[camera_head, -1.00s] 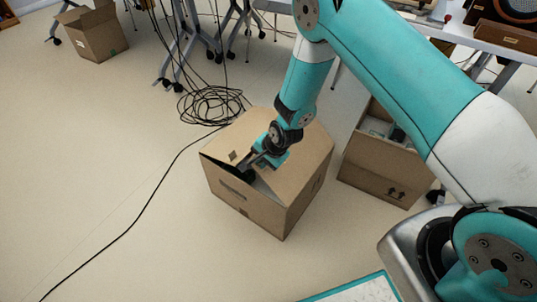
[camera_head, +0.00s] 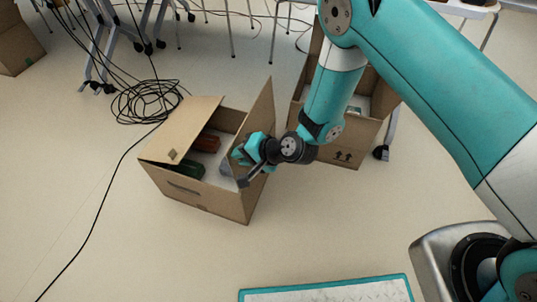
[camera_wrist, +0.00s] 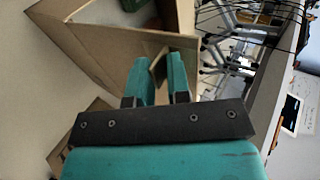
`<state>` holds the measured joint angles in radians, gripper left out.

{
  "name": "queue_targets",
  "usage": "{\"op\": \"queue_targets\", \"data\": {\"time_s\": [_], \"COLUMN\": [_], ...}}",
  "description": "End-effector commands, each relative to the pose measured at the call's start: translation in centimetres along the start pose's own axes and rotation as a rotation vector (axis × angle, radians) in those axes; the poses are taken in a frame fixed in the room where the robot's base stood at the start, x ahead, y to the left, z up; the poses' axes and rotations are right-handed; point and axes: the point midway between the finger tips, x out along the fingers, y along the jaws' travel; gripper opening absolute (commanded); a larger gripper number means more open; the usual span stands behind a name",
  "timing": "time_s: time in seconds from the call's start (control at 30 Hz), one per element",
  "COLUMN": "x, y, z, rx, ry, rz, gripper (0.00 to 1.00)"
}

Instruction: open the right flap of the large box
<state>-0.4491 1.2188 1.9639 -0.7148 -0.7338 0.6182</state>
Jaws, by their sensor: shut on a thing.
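The large box (camera_head: 205,196) is a brown cardboard box on the floor, its top partly open. Its right flap (camera_head: 262,108) stands up, roughly upright. Its left flap (camera_head: 180,130) slopes over the left part of the opening. A red thing (camera_head: 206,143) and a green thing (camera_head: 191,168) show inside. My gripper (camera_head: 242,172) is at the near end of the right flap. In the wrist view its two teal fingers (camera_wrist: 158,80) are shut on the right flap, whose edge (camera_wrist: 158,64) shows between them. The flap's hinge line is partly hidden by my gripper.
Another open cardboard box (camera_head: 342,153) stands close behind and to the right, under my arm. Coiled black cable (camera_head: 147,102) lies behind on the left. A teal-edged panel (camera_head: 330,292) is at the bottom. The floor in front and left is mostly clear.

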Motion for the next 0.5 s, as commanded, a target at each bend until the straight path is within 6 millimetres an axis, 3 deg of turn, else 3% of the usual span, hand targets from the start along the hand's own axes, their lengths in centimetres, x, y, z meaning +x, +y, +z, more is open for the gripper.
{"op": "queue_targets", "data": {"time_s": [0.03,0.5], "x": [0.47,-0.26], "y": [1.84,2.09], "z": [1.14,0.34], "rx": [-0.005,0.006], "ry": [-0.029,-0.016], "rz": [0.031,0.031], "gripper": [0.00,0.00]}}
